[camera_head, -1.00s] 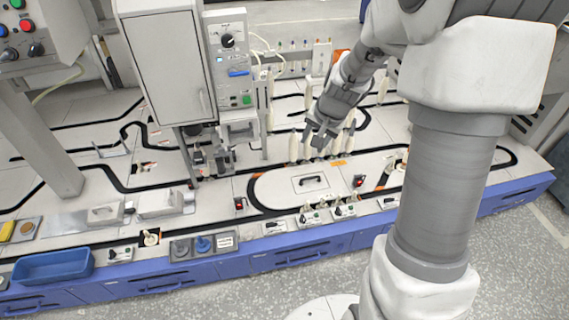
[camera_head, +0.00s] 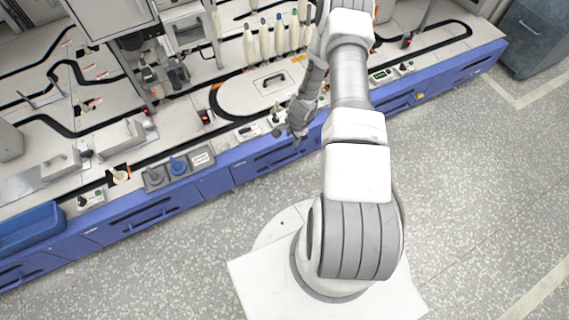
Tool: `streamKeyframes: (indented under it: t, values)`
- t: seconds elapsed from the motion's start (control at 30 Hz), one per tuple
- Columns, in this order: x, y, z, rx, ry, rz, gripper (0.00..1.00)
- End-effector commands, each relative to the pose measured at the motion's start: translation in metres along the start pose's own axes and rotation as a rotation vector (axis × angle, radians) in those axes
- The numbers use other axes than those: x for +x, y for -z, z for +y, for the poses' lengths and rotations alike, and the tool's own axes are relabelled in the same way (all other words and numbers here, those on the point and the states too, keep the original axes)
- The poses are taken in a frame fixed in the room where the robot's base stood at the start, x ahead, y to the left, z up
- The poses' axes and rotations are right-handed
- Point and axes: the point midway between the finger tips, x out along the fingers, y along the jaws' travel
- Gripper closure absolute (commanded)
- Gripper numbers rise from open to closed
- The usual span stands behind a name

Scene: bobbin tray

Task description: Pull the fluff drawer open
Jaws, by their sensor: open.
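Blue drawers with dark bar handles line the front of the bench. One drawer (camera_head: 250,169) lies just left of and below my gripper, and its handle (camera_head: 275,160) shows. Another drawer (camera_head: 158,207) sits further left. Both look shut. I cannot read which one is the fluff drawer. My gripper (camera_head: 297,138) points down at the bench's front edge, by the right part of the nearer drawer. It is open and appears empty. I cannot tell how far it is from the drawer front. My arm hides part of the blue front to the right.
The bench top (camera_head: 235,95) carries black tracks, small control boxes and a row of white bobbins (camera_head: 265,42). A blue bin (camera_head: 30,225) stands at the left front. A grey cabinet (camera_head: 535,40) stands at the far right. The speckled floor (camera_head: 470,180) before the bench is clear.

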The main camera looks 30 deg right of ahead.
Motion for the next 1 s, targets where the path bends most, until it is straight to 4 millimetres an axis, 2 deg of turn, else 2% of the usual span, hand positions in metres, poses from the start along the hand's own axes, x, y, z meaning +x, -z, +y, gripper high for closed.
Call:
streamKeyframes:
  t: [0.03,0.1,0.27,0.33,0.8,1.0]
  values:
    - [0.01,0.0,0.006,0.016,-0.006,0.002,0.55]
    - [0.016,0.0,0.01,0.028,-0.01,0.004,0.55]
    - [0.031,0.0,0.012,0.033,-0.012,0.005,0.55]
    - [0.042,0.0,0.013,0.032,-0.012,0.004,0.55]
    - [0.145,0.0,0.014,0.03,-0.012,0.004,0.55]
    - [0.177,0.0,0.014,0.029,-0.011,0.004,0.55]
